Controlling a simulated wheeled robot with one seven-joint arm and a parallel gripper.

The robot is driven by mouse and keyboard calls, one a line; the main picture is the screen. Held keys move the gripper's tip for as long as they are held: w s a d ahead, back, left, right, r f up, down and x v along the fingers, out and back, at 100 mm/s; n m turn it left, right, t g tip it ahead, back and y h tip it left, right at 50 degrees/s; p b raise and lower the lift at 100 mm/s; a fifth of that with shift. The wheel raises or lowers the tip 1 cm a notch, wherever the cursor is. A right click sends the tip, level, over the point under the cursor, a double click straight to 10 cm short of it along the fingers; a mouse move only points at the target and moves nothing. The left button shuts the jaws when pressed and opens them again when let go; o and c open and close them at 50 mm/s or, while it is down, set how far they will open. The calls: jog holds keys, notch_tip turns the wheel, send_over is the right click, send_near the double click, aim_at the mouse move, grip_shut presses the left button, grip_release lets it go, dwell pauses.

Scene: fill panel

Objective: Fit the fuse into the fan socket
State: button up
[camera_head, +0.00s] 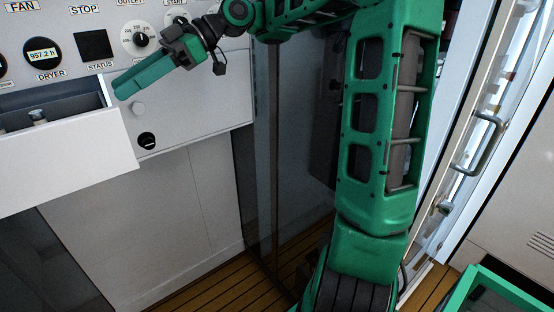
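My gripper (118,88) is at the upper left, in front of the panel, its green fingers pointing left and down. The fingers overlap from this side, so I cannot tell whether they are open or shut. I see nothing clearly held between them. A small silver-topped piece (38,116) stands in the open drawer (65,160) at the left; it may be the fuse, but it is too small to tell. No fan socket is clearly identifiable.
The panel carries a FAN label (22,6), a dryer hour meter (43,54), a black status window (94,45) and a dial (140,40). The drawer juts out from the panel. A glass door with a handle (480,145) and a green-rimmed container (500,285) are at the right.

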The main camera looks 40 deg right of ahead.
jog(key=s+d+f+m+t+h, duration=0.1)
jog(key=d+f+m+h, duration=0.35)
jog(key=f, duration=0.45)
jog(key=s+d+f+m+t+h, duration=0.1)
jog(key=d+f+m+h, duration=0.4)
jog(key=f, duration=0.4)
jog(key=s+d+f+m+g+h, duration=0.1)
jog(key=s+d+m, duration=0.3)
jog(key=s, duration=0.4)
jog(key=s+d+f+m+g+h, duration=0.1)
jog(key=s+d+f+m, duration=0.3)
jog(key=s+d, duration=0.3)
jog(key=s+d+f+m+g+h, duration=0.1)
jog(key=s+d+m, duration=0.4)
jog(key=s, duration=0.5)
jog(key=shift+s+d+f+m+h, duration=0.4)
jog(key=shift+d+f, duration=0.15)
jog(key=shift+f, duration=0.3)
jog(key=shift+w, duration=0.15)
